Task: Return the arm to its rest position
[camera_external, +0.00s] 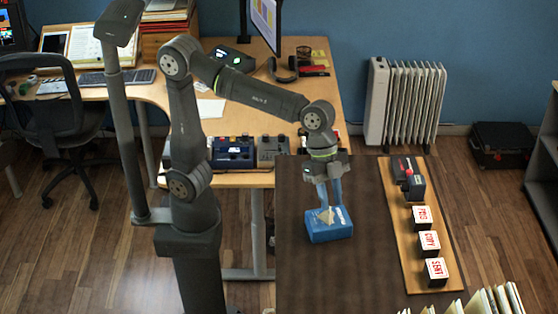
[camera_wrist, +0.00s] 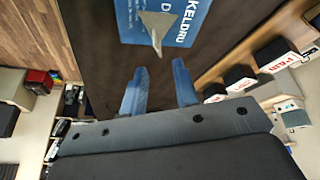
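My gripper (camera_external: 330,202) points down over the dark table at the centre right. Its two blue fingers stand apart with nothing between them; in the wrist view the open gap between the fingertips (camera_wrist: 157,78) also shows. A blue box (camera_external: 330,233) with white lettering lies on the table just below the fingertips. In the wrist view the box (camera_wrist: 195,22) is beyond the fingers, apart from them in the picture. A pale grey-tan pointed shape (camera_wrist: 155,20) shows on its top; I cannot tell if it is printed or solid. My arm is stretched out to the right.
A wooden board (camera_external: 408,258) on the table's right side carries a dark device with a red part (camera_external: 408,178) and several lettered blocks (camera_external: 422,217). A desk (camera_external: 160,92) with a monitor stands behind. The dark table (camera_external: 295,275) is bare in front of the box.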

